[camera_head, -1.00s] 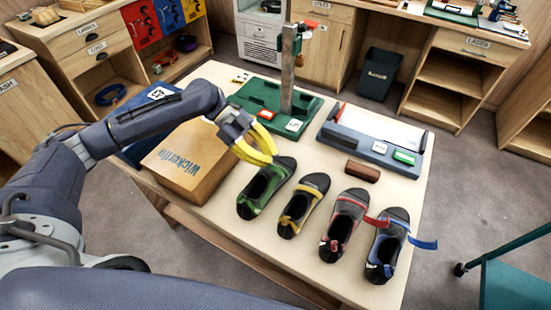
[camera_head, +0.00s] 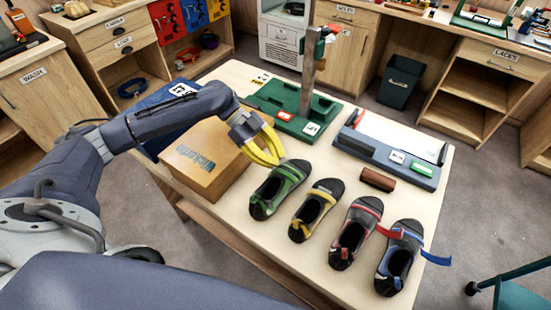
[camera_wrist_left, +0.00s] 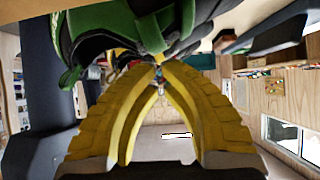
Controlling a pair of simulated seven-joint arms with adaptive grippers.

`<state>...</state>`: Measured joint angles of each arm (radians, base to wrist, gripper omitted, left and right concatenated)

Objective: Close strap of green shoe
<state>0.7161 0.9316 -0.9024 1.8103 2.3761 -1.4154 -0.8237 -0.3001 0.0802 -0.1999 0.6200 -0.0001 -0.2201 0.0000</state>
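The green shoe (camera_head: 264,203) stands at the left end of a row of shoes on the table. Its green strap (camera_head: 290,173) lies across the upper. My left gripper (camera_head: 277,162) has yellow fingers and is at the left side of the shoe, by the strap. In the left wrist view the fingertips (camera_wrist_left: 158,68) come together just under the dark and green shoe (camera_wrist_left: 95,25), and the green strap (camera_wrist_left: 187,22) shows above them. The fingers look shut; I see no strap clearly between them. My right gripper is not in view.
Yellow (camera_head: 302,229), red (camera_head: 343,254) and blue (camera_head: 388,284) shoes stand to the right; the red and blue straps stick out. A cardboard box (camera_head: 200,158) sits under my left arm. A green stand (camera_head: 290,115), a grey tray (camera_head: 425,180) and a brown block (camera_head: 377,179) lie behind.

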